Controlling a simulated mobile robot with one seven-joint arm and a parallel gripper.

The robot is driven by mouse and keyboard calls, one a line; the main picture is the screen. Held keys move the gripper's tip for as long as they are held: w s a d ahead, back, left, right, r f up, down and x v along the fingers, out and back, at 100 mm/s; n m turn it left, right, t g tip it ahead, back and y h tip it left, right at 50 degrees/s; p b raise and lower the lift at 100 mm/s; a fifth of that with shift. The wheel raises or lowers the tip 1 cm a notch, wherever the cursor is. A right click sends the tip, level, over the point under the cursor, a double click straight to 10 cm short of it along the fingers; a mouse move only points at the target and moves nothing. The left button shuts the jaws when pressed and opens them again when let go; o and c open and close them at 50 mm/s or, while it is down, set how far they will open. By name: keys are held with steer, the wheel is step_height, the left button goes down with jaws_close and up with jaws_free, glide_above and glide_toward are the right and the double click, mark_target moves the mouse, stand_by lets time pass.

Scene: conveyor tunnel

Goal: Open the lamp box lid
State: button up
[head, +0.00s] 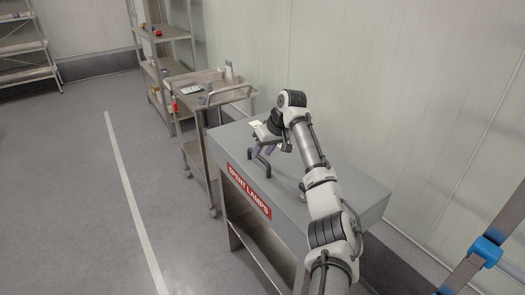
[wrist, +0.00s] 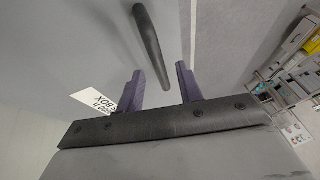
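The lamp box (head: 345,185) is a long grey box with a red "SPENT LAMPS" label (head: 248,190) on its front. Its flat grey lid looks shut. A dark bar handle (head: 262,168) stands up from the lid near the front edge; it also shows in the wrist view (wrist: 150,45). My gripper (head: 266,147) is over the lid at this handle. In the wrist view its two purple fingers (wrist: 160,85) are apart, with the handle's near end just beyond the gap between their tips. I cannot tell whether they touch it. Nothing is held.
The box rests on a metal stand with a lower shelf (head: 258,248). A steel cart (head: 215,85) stands just beyond it, and shelving (head: 165,60) behind that. A pale wall runs along the right. The floor (head: 80,200) at left is clear. A white label (wrist: 97,101) lies on the lid.

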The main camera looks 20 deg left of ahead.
steer(key=shift+a+f, duration=0.2)
steer(key=shift+f, duration=0.3)
jaws_close()
